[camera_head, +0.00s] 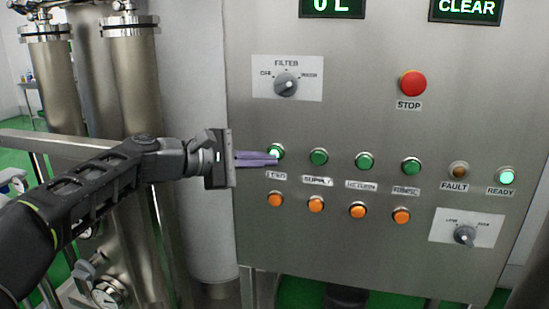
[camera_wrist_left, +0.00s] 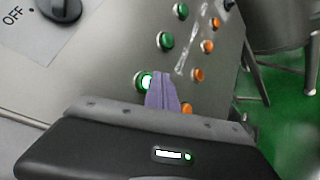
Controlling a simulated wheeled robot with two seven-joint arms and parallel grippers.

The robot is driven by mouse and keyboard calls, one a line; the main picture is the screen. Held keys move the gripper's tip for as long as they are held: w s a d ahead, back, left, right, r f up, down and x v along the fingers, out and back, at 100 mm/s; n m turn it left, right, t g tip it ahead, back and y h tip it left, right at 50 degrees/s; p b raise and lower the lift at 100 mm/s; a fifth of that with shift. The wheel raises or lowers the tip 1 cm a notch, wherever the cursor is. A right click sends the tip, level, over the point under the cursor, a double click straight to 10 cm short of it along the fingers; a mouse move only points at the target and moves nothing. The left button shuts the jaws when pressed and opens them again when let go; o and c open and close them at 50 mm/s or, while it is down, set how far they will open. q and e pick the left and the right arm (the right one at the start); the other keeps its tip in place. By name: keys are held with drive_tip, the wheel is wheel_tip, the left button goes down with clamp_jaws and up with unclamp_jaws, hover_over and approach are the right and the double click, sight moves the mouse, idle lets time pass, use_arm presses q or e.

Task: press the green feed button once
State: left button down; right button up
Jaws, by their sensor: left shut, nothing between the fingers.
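The green feed button (camera_head: 276,151) is the leftmost of the green row on the steel panel, above a partly covered label. It looks brightly lit, and it also shows in the left wrist view (camera_wrist_left: 143,82). My left gripper (camera_head: 276,160) is shut and empty. Its purple fingertips lie at the button's lower edge in the head view and overlap it in the left wrist view (camera_wrist_left: 161,78). I cannot tell whether they touch the button. My right gripper is not in view.
More green buttons (camera_head: 319,157) continue to the right, with orange buttons (camera_head: 316,204) below. A red stop button (camera_head: 412,83), a filter knob (camera_head: 286,84) and a lit ready lamp (camera_head: 506,176) are on the panel (camera_head: 350,115). Steel cylinders (camera_head: 136,80) stand left.

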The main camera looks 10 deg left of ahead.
use_arm(q)
drive_tip(key=shift+s, duration=0.15)
drive_tip(key=s+b, duration=0.3)
drive_tip(key=s, duration=0.1)
drive_tip(key=shift+s+a, duration=0.15)
drive_tip(key=shift+s, duration=0.25)
idle(0.7)
